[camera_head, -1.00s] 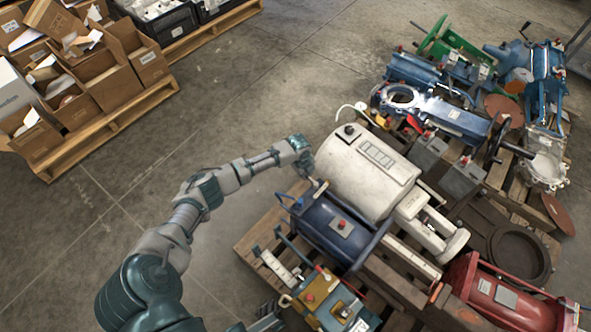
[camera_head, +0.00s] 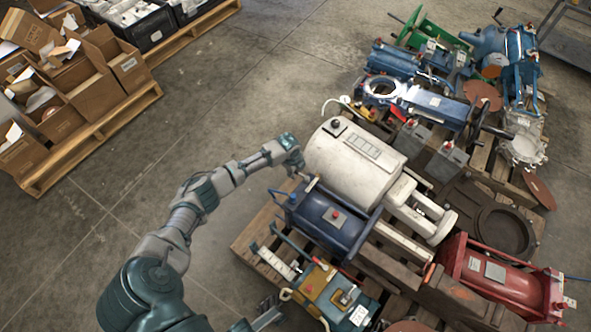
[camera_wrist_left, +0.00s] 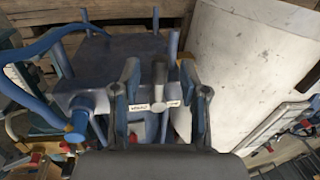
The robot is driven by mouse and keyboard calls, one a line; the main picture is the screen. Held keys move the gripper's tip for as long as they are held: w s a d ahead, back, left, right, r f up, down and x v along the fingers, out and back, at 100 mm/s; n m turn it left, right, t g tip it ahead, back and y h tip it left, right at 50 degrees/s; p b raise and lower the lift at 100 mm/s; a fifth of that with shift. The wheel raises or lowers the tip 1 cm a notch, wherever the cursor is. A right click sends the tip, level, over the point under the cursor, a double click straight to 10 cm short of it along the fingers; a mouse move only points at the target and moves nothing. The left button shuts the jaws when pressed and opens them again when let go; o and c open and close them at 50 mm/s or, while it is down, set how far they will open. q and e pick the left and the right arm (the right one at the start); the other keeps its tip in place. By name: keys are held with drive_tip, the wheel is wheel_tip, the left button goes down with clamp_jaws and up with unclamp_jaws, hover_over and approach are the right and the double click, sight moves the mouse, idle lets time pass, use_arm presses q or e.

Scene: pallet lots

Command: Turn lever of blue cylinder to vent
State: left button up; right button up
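The blue cylinder (camera_head: 318,222) lies on the pallet beside a white cylinder and has a red button on its side. My left gripper (camera_head: 301,174) is at its upper left end, near the white cylinder. In the left wrist view, the fingers of my left gripper (camera_wrist_left: 160,88) are apart, one on each side of a short grey lever (camera_wrist_left: 159,72). Gaps show between the lever and both fingers. A small white label strip (camera_wrist_left: 140,107) sits by the lever; its text is too small to read surely. Part of my right arm may show at the bottom of the head view.
The white cylinder (camera_head: 352,160) stands close to the left gripper's right side. A yellow and blue device (camera_head: 328,292) is in front, and a red cylinder (camera_head: 500,280) lies at the right. The floor (camera_head: 150,205) left of the pallet is clear.

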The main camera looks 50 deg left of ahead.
use_arm(q)
wheel_tip(320, 180, up, 12)
drive_tip(key=s, duration=0.2)
drive_tip(key=shift+d+f, duration=0.15)
drive_tip(key=shift+d, duration=0.05)
drive_tip(key=shift+f, duration=0.1)
idle(0.6)
